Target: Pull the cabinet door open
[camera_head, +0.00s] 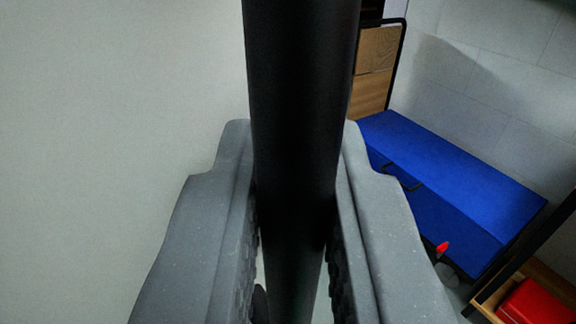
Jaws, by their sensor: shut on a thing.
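A thick black upright bar (303,90), which looks like the door handle, runs from the top of the view down between my fingers. My gripper (295,150) has its two grey fingers on either side of the bar and is shut on it. A plain pale grey panel (110,110) fills the left side of the view and looks like the cabinet door. Its edges and the ends of the bar are not clearly in view. I cannot tell whether the door stands ajar.
A blue chest (455,185) with a dark handle stands at the right against a pale block wall (490,75). A wooden panel with a black frame (376,70) is behind the bar. A red object (535,302) is in a wooden tray (490,304) at the lower right.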

